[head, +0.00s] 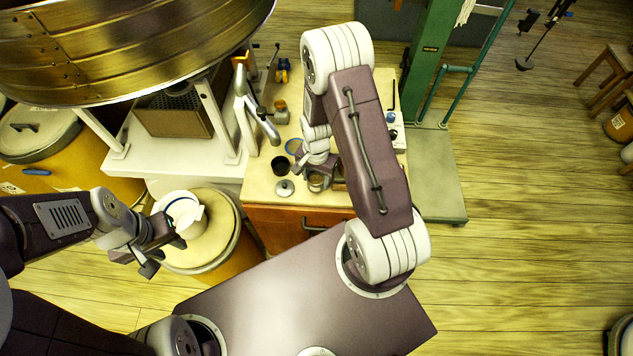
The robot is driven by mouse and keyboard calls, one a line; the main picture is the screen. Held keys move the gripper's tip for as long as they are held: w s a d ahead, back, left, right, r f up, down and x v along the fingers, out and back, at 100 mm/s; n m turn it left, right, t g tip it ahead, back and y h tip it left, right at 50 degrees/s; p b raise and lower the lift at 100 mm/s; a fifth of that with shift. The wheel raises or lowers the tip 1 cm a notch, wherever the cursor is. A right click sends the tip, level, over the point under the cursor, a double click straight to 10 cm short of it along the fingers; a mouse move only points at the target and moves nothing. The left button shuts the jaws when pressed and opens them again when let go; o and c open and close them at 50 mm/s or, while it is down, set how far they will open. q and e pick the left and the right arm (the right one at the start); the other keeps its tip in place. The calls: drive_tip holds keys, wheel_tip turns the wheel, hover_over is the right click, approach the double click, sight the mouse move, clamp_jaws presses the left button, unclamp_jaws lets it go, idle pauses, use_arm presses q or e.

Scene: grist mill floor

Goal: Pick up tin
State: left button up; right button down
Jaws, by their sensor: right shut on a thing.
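The tin (316,182), a small round brownish can, stands out at the front part of the wooden-topped cabinet. My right gripper (318,172) reaches down from above and is shut on it. The fingers and wrist cover part of the tin, and I cannot tell whether it still touches the cabinet top. My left gripper (165,257) is at the left, its fingers apart and empty, in front of a white round container (184,213) on a drum lid.
On the cabinet top (262,188) are a dark cup (280,165) and a small lidded metal pot (285,188), close left of the tin. A green post (428,70) rises behind right.

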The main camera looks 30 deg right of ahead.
drive_tip(key=s+d+r, duration=0.5)
drive_tip(key=s+r, duration=0.3)
drive_tip(key=s, duration=0.2)
drive_tip(key=shift+s+d, duration=0.15)
drive_tip(key=shift+d, duration=0.25)
